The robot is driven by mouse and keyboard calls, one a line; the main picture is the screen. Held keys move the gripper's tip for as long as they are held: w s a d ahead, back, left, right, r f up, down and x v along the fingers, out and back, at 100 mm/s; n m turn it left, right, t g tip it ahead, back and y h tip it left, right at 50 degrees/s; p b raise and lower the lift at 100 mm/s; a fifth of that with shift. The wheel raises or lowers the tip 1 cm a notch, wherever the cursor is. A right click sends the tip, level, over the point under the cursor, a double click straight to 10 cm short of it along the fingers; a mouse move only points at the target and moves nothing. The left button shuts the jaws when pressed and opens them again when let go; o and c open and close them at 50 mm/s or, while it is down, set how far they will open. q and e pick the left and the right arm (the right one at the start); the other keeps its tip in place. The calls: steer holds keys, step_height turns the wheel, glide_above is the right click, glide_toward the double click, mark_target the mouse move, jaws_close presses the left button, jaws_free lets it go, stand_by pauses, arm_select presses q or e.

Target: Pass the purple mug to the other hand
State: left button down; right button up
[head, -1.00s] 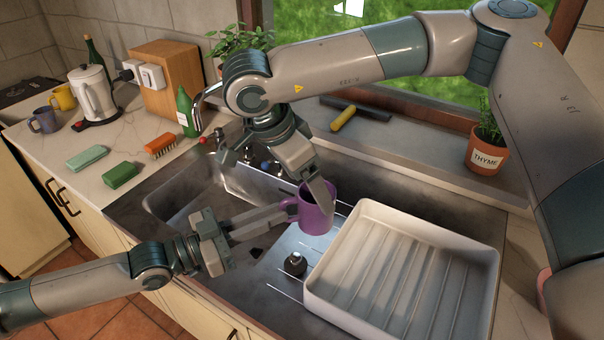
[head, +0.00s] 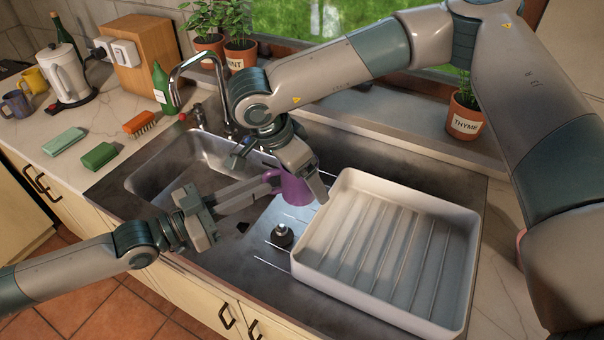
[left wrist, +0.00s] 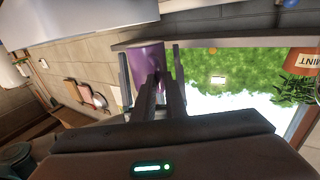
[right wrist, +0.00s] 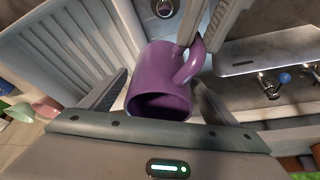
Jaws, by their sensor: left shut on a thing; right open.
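The purple mug (head: 294,189) hangs above the dark drainboard, left of the white drying tray. My left gripper (head: 268,182) reaches in from the left and is shut on the mug's handle; the left wrist view shows the mug (left wrist: 146,62) at its fingertips. My right gripper (head: 308,184) comes down from above. In the right wrist view the mug (right wrist: 158,80) lies between its spread fingers, its dark opening facing that camera, with the handle toward the upper right. A gap shows beside the mug, so the right fingers are not closed on it.
The white drying tray (head: 462,215) stands close on the right. A dark stopper (head: 281,236) sits below the mug. The faucet (head: 205,58) rises behind the sink basin (head: 160,172).

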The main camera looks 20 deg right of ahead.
steer(key=c, duration=1)
arm_select(q)
steer(key=c, duration=2.2)
jaws_free()
arm_select(e)
steer(key=c, duration=0.4)
arm_select(q)
steer(key=o, duration=0.5)
arm_select(e)
steer(key=shift+o, duration=0.2)
arm_select(q)
steer(key=v, duration=1.2)
steer(key=shift+w+f, duration=0.1)
